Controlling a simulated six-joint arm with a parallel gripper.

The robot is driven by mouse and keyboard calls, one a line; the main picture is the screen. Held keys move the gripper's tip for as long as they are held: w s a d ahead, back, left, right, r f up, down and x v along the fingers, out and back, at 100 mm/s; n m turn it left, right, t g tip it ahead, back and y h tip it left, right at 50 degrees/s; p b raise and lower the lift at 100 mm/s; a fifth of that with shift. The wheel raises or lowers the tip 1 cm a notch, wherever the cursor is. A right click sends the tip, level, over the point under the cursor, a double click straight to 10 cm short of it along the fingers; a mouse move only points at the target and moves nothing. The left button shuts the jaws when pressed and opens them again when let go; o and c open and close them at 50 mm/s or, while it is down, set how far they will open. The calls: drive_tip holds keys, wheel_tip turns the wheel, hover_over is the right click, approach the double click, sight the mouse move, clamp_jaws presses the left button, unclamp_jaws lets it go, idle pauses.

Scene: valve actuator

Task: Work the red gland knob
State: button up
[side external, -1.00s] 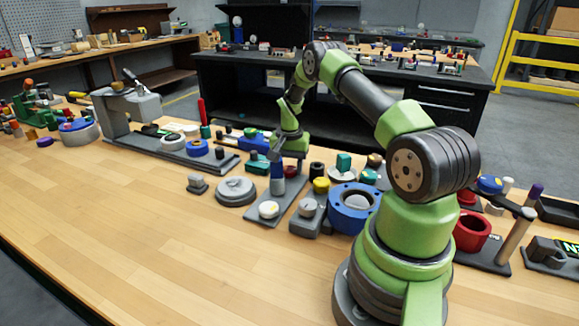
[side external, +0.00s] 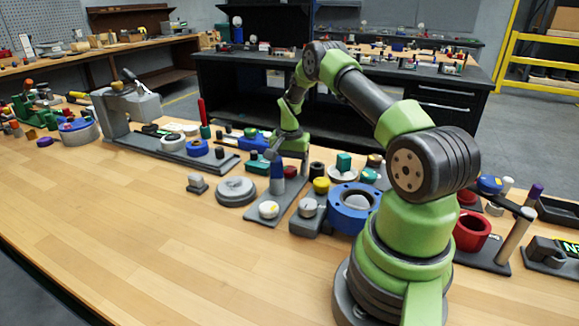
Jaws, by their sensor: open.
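My gripper (side external: 272,154) is at the end of my green and dark arm, low over a grey plate (side external: 262,218) that bears small valve parts. It is small and seen from behind, and the gap between its fingers is hard to make out. A blue-grey post (side external: 277,180) stands upright on the plate just below the fingers. A small part with a red band (side external: 290,172) stands right behind the post; I cannot tell for sure that it is the red gland knob. A white-topped round knob (side external: 268,209) sits at the plate's near end. I see no part held.
A grey round disc (side external: 236,190) and a small grey block (side external: 196,183) lie to the left. A blue flanged ring (side external: 350,208) and a grey block with a dial (side external: 308,210) crowd the right. The wooden bench (side external: 150,240) is clear in front.

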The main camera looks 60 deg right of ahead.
sight(289, 168)
wheel_tip(289, 168, up, 10)
idle(0.6)
drive_tip(key=a+r+n+t, duration=0.3)
drive_tip(key=a+r+n, duration=0.2)
drive_tip(key=a+r, duration=1.1)
drive_tip(key=s+a+r+n+t+y, duration=0.2)
drive_tip(key=s+a+n, duration=0.5)
drive_tip(key=s+a, duration=0.7)
drive_tip(key=shift+s+a+r+t, duration=0.15)
drive_tip(key=shift+s+r+t, duration=0.5)
drive_tip(key=shift+s+t, duration=0.35)
